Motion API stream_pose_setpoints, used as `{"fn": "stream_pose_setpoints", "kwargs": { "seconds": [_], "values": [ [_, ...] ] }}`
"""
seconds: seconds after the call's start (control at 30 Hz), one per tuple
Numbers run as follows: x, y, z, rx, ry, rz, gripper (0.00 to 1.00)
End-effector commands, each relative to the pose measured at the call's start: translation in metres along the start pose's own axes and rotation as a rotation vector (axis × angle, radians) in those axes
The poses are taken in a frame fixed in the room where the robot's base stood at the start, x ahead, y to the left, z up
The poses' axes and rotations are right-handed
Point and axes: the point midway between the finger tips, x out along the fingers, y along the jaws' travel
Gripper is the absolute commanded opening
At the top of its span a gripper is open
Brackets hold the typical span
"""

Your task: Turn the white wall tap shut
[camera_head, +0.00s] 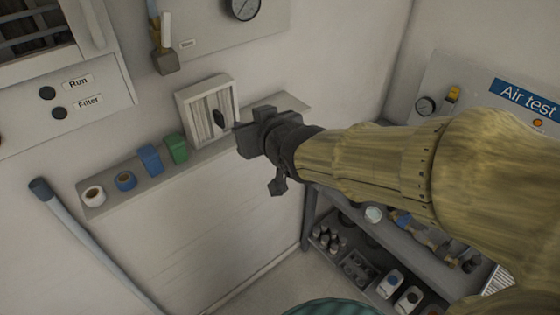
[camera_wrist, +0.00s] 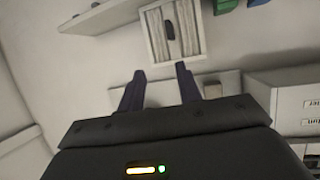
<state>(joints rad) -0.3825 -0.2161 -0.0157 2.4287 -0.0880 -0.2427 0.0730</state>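A wall fitting with an upright white lever (camera_head: 167,28) and a brownish body stands on the wall at the top of the head view; it looks like the tap. My gripper (camera_head: 245,138) is lower and to the right of the lever in the head view, in front of the shelf. In the wrist view my gripper (camera_wrist: 161,74) has its two dark fingers apart, with nothing between them.
A slatted white box (camera_head: 205,108) with a dark oval knob stands by my gripper. The wall shelf (camera_head: 150,185) holds tape rolls and blue and green containers. A gauge (camera_head: 243,8) sits above, and a Run/Filter cabinet (camera_head: 75,95) at left. A stocked rack (camera_head: 350,240) stands below.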

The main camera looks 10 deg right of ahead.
Motion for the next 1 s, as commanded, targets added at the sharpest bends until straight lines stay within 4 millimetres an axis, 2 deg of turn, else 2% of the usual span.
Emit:
{"fn": "stream_pose_setpoints", "kwargs": {
  "seconds": [0.03,0.7,0.83,1.0],
  "values": [
    [0.003,0.004,0.01,0.004,-0.019,0.008,0.35],
    [0.02,0.044,0.107,0.056,-0.261,0.104,0.35],
    [0.021,0.048,0.117,0.064,-0.289,0.114,0.35],
    [0.02,0.049,0.121,0.067,-0.301,0.118,0.35]
  ]
}}
